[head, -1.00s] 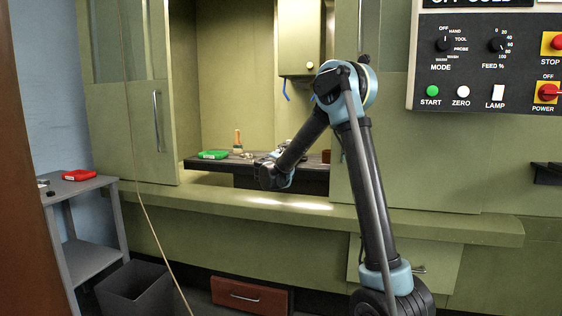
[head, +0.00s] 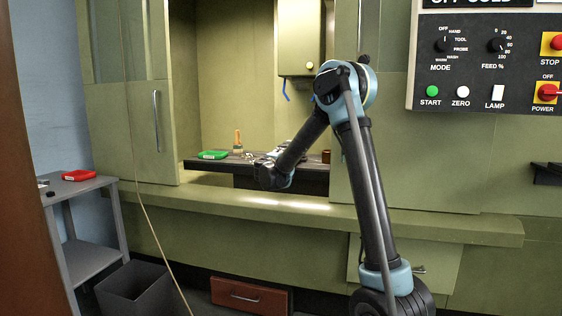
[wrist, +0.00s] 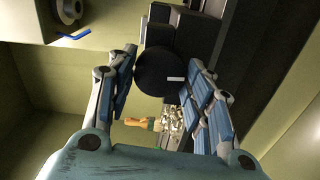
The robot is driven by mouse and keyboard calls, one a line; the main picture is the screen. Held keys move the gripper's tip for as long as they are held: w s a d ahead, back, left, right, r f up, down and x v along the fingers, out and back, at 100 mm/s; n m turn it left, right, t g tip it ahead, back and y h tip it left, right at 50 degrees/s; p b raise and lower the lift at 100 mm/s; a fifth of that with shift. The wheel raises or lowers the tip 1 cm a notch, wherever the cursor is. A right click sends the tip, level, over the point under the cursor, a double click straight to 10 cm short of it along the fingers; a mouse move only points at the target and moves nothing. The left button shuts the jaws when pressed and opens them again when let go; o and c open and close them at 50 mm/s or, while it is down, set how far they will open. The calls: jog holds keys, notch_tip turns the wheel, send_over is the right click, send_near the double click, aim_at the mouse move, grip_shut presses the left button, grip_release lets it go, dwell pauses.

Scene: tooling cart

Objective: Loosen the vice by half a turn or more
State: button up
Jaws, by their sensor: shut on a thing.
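The vice (wrist: 190,40) shows in the wrist view as dark blocks at the top centre. A dark round handle (wrist: 158,75) with a small white mark sits at its near end. My gripper (wrist: 164,70) has one blue-padded finger on each side of this round handle and is shut on it. The exact contact at the pads is hard to see. In the head view my gripper (head: 272,176) is at the front edge of the dark machine table (head: 315,178), and my arm hides most of the vice.
The brush also shows in the wrist view (wrist: 138,122), near metal chips (wrist: 172,117). A brown cup (head: 326,157) stands right. The machine's door (head: 145,110) is open.

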jog(key=shift+a+f, duration=0.1)
jog(key=o, duration=1)
jog(key=shift+o, duration=0.2)
jog(key=s+a, duration=0.2)
jog(key=s, duration=0.9)
jog(key=shift+s, duration=0.35)
